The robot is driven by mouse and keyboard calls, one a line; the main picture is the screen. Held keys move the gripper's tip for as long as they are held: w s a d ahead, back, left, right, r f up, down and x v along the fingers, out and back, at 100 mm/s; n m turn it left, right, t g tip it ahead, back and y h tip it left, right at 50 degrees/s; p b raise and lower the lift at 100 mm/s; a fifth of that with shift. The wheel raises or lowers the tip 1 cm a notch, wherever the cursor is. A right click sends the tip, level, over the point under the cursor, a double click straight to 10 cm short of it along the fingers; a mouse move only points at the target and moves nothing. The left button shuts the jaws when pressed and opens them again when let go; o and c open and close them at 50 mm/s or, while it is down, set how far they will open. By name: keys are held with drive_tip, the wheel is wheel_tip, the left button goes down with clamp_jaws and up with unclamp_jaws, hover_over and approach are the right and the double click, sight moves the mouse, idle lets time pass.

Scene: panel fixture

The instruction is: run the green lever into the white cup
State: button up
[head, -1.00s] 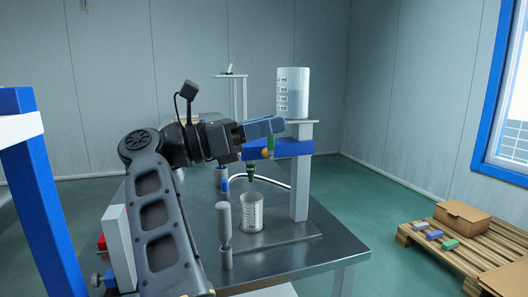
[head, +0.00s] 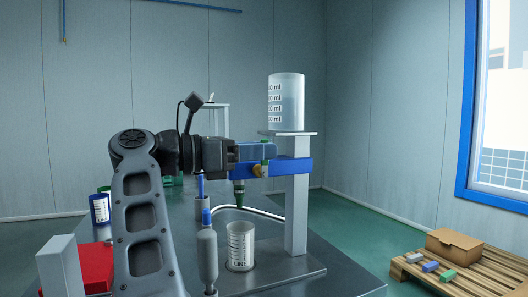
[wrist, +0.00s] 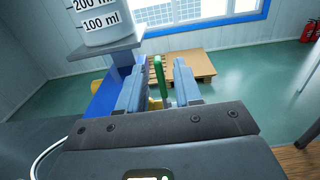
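The green lever (wrist: 159,78) stands upright between the two fingers of my gripper (wrist: 160,86) in the wrist view, with a gap on each side. My gripper (head: 262,151) is open, level with the blue bar (head: 290,168) in the head view. There, the fingers hide most of the lever, and only a bit of green (head: 264,161) shows. The white cup (head: 240,247) stands upright on the plate, below a dark green spout (head: 239,194). I cannot make out any liquid in the cup.
A white tank (head: 286,103) with ml marks stands on the grey post (head: 297,215). A grey rounded bottle (head: 208,255) is left of the cup, near my arm. A curved white hose (head: 262,212) runs behind the cup. A pallet (head: 470,272) with boxes is on the floor at right.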

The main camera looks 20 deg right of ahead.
drive_tip(key=shift+d, duration=0.7)
clamp_jaws()
